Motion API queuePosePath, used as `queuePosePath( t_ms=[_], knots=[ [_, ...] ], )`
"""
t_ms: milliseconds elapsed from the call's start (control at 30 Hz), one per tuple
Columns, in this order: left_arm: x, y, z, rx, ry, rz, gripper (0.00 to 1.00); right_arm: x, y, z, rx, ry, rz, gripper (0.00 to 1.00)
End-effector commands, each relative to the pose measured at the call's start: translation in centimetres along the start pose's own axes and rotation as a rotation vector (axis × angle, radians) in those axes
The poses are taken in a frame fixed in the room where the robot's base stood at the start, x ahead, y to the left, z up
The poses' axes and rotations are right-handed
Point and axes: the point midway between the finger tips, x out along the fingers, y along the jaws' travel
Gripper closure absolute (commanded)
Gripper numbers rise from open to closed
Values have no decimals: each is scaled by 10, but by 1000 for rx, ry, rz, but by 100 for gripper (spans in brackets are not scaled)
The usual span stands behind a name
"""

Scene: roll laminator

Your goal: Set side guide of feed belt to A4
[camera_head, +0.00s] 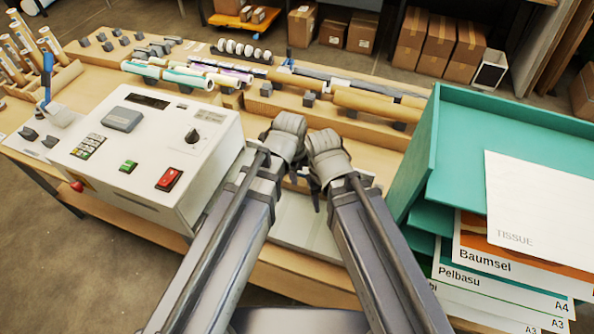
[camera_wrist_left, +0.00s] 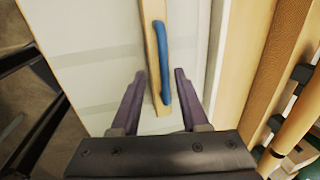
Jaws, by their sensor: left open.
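The side guide, a thin wooden strip (camera_wrist_left: 152,30) with a blue curved handle (camera_wrist_left: 166,62), lies across the pale feed belt (camera_wrist_left: 95,55) in the left wrist view. My left gripper (camera_wrist_left: 161,80) is open, with one finger on each side of the guide and the lower part of the handle; a gap shows on both sides. In the head view the feed belt (camera_head: 305,222) shows between my arms, and the guide is hidden there. My left gripper (camera_head: 285,140) is over the belt and its fingertips are hidden. My right gripper (camera_head: 328,158) is close beside it; its jaw state is unclear.
A white control box (camera_head: 150,150) with keypad and red switch stands left of the belt. A teal tray rack (camera_head: 420,160) with labelled paper sheets stands at right. Rolls (camera_head: 375,103) on wooden racks lie behind. There is little free room around the grippers.

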Motion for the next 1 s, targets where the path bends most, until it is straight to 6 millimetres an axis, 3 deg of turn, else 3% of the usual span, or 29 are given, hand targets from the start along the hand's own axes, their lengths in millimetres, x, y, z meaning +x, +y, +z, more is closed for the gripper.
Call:
queuePosePath(
  t_ms=[367,800,1000],
  knots=[
    [-10,-2,0,0,0,-2,55,-10,1,1,1,0,0,50],
    [-64,-1,0,0,0,-1,55,-63,6,4,8,-1,-2,50],
    [-78,0,0,0,0,0,55,-77,7,5,6,-2,-2,50]
  ],
)
